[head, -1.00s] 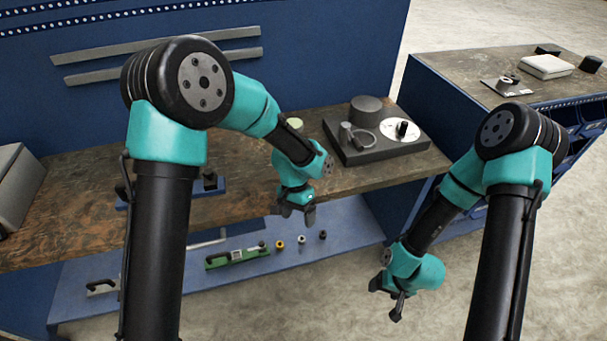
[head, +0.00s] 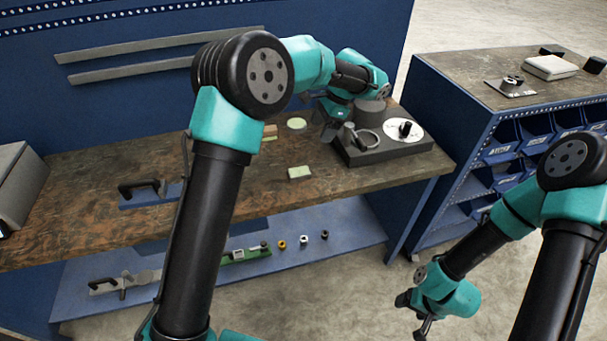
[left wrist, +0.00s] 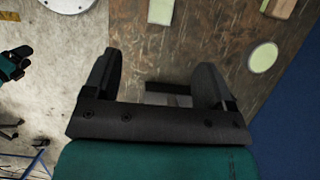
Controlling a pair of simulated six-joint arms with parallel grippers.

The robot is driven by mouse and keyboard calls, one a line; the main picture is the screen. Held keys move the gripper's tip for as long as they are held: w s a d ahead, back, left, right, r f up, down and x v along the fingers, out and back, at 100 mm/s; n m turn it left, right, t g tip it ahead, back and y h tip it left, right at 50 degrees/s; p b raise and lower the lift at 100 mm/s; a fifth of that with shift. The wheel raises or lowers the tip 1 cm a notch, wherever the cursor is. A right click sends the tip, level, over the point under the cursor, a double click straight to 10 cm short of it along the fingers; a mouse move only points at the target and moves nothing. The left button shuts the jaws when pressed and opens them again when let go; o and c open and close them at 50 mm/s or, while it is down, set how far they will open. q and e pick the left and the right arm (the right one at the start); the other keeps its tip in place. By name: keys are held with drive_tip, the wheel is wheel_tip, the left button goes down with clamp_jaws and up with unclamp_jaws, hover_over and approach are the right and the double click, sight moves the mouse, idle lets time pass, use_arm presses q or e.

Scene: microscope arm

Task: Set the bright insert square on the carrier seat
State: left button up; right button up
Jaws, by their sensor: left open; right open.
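A small block with a pale, bright top (head: 299,173) lies on the worn bench top; I take it as the insert, and it also shows in the left wrist view (left wrist: 162,11). A pale round disc (head: 297,124) and a wooden block with a pale strip (head: 270,132) lie behind it. I cannot tell for sure which part is the carrier seat. My left gripper (head: 331,124) is open beside the dark fixture (head: 395,150), behind and right of the bright block. In the left wrist view its fingers (left wrist: 160,84) are apart, with a dark bar beyond them. My right gripper (head: 420,312) is open, low at right over the floor.
The fixture bears a grey cylinder, a ring and a white disc (head: 420,131). A blue plate with a black handle (head: 150,193) sits at the bench's left. The lower shelf (head: 345,240) holds a green tool and small rings. A side cabinet (head: 480,85) stands at right.

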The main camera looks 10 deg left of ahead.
use_arm(q)
hover_over(299, 172)
drive_tip(key=w+d, duration=0.1)
drive_tip(key=d, duration=0.1)
wheel_tip(299, 172, down, 11)
drive_tip(key=shift+d+f, duration=0.15)
drive_tip(key=shift+x, duration=2.65)
drive_tip(key=shift+w, duration=0.2)
clamp_jaws()
